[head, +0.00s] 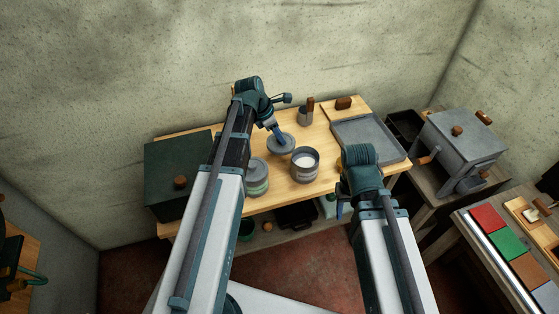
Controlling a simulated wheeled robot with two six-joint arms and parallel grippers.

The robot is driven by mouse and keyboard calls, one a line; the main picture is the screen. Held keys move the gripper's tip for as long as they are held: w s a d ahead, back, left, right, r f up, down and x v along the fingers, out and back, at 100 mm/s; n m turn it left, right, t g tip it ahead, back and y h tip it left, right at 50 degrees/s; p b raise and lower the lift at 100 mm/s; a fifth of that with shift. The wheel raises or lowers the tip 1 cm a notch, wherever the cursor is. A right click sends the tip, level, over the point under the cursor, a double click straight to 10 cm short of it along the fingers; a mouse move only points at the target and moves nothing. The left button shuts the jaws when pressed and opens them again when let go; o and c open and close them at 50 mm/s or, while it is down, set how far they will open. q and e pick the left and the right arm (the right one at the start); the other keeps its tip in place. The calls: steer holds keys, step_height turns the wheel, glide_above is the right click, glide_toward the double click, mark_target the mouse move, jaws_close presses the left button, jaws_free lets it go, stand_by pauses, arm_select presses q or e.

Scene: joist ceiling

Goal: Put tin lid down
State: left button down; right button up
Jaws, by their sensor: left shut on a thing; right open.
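The tin lid (284,149) is a round grey disc above or on the back middle of the wooden table. My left gripper (279,136) is shut on it from above. I cannot tell whether the lid touches the table. An open tin (305,168) with white contents stands just right of and nearer than the lid. My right gripper (341,210) hangs by the table's front edge, right of the open tin. It is small and partly hidden by its own wrist, and it is open.
Another grey tin (258,180) stands left of the open tin. A dark green box (178,172) is at the table's left end. A grey tray (370,138) fills the right end. A grey cup (306,116) with a brown-handled tool stands at the back. Bare wood (325,140) shows between cup and tray.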

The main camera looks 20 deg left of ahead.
mark_target(276, 141)
arm_select(q)
step_height(276, 141, down, 5)
steer(key=b, duration=0.3)
arm_select(e)
step_height(276, 141, down, 5)
steer(key=shift+r, duration=0.1)
arm_select(q)
steer(key=shift+b, duration=0.3)
step_height(276, 141, down, 4)
steer(key=b, duration=0.3)
steer(key=shift+r+b, duration=0.15)
steer(key=shift+b, duration=0.2)
arm_select(e)
step_height(276, 141, down, 4)
steer(key=shift+r, duration=0.1)
arm_select(q)
steer(key=shift+f, duration=0.2)
steer(key=c, duration=0.5)
jaws_free()
arm_select(e)
steer(key=shift+f, duration=0.2)
arm_select(q)
steer(key=shift+r, duration=0.1)
arm_select(e)
steer(key=shift+r, duration=0.1)
